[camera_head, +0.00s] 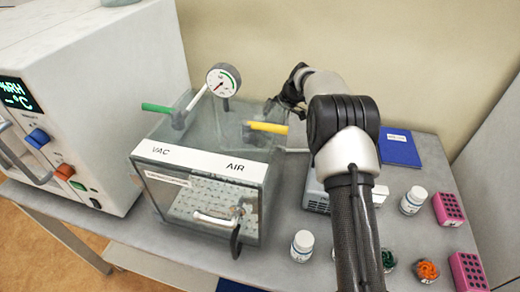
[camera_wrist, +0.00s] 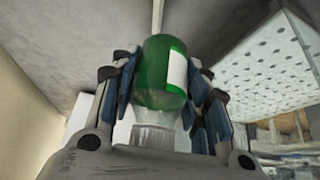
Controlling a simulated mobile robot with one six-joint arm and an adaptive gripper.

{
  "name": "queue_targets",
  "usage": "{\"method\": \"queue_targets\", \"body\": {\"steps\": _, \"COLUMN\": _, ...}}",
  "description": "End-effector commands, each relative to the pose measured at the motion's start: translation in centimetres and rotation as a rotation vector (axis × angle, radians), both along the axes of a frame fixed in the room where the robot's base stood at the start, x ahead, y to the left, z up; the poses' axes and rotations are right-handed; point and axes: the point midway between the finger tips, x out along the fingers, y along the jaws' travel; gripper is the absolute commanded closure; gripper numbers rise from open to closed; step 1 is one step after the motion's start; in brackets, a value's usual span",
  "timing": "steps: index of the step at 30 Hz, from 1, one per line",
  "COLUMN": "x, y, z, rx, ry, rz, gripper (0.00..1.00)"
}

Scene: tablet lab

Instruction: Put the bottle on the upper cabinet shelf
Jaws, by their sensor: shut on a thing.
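The bottle (camera_wrist: 157,72) is green with a white label and a clear neck end, which points down in the wrist view. My gripper (camera_wrist: 165,78) is shut on it, with blue-padded fingers on both sides. In the head view my gripper (camera_head: 287,98) is behind the right rear of the clear vacuum chamber, partly hidden by my arm. I cannot make out the bottle in the head view. The upper cabinet shelf cannot be identified in either view.
The clear chamber (camera_head: 182,218) has a gauge (camera_head: 223,80) and a yellow handle (camera_head: 268,127) close to my gripper. A white oven-like machine (camera_head: 95,65) stands left. White bottles (camera_head: 302,246), pink racks (camera_head: 448,209) and a blue folder (camera_head: 398,148) are on the grey bench (camera_head: 285,270).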

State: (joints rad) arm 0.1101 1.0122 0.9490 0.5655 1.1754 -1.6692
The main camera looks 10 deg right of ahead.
Motion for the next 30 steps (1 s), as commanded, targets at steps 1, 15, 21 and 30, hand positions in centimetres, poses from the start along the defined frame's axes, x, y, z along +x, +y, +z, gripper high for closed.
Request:
{"method": "queue_targets", "body": {"steps": 1, "x": 0.0, "y": 0.0, "z": -0.2, "rx": 0.001, "ry": -0.002, "rz": 0.0, "gripper": 0.87}}
{"method": "queue_targets", "body": {"steps": 15, "x": 0.0, "y": 0.0, "z": -5.9, "rx": 0.001, "ry": -0.001, "rz": -0.001, "gripper": 0.87}}
{"method": "queue_targets", "body": {"steps": 21, "x": 0.0, "y": 0.0, "z": -5.8, "rx": 0.001, "ry": -0.002, "rz": -0.001, "gripper": 0.87}}
{"method": "queue_targets", "body": {"steps": 30, "x": 0.0, "y": 0.0, "z": -6.1, "rx": 0.0, "ry": -0.001, "rz": 0.0, "gripper": 0.47}}
